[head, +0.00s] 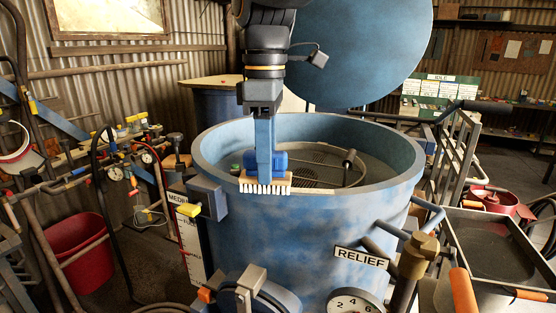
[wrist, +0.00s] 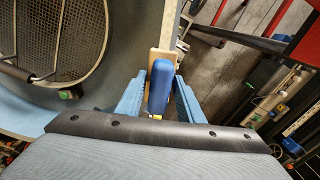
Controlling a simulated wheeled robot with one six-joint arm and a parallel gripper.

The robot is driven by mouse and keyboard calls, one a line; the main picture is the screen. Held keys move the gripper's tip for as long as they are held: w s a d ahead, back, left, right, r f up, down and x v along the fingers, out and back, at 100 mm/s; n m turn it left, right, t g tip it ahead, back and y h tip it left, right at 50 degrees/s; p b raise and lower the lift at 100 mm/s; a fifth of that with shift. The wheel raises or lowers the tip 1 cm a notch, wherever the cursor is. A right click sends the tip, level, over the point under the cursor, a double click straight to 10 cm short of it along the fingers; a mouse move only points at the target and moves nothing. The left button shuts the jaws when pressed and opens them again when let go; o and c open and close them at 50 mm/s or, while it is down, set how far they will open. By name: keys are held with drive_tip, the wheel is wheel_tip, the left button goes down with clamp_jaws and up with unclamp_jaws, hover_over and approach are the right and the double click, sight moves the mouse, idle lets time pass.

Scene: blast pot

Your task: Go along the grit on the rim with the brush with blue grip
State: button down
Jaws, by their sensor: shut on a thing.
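My gripper (head: 264,165) points down at the front rim of the blue blast pot (head: 300,235) and is shut on the brush's blue grip (head: 280,161). The brush's wooden block (head: 266,181) lies level across the near rim, with its pale bristles (head: 265,189) showing below it. I cannot tell whether the bristles touch the rim (head: 398,175). In the wrist view the blue grip (wrist: 160,88) sits between my two fingers, over the wooden block (wrist: 160,62). No grit can be made out on the rim; the brush hides part of it.
A round screen (head: 315,166) with a handle lies inside the pot. The round blue lid (head: 360,50) stands raised behind. A yellow-tipped part (head: 189,210) juts out at the left, and a RELIEF sign (head: 362,257) and valve at the right. A dark tray (head: 490,255) stands further right.

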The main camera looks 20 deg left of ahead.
drive_tip(key=shift+a, duration=0.2)
idle(0.3)
drive_tip(key=shift+r, duration=3.5)
drive_tip(key=shift+f, duration=0.1)
drive_tip(key=shift+f+b, duration=1.5)
drive_tip(key=shift+f, duration=1.15)
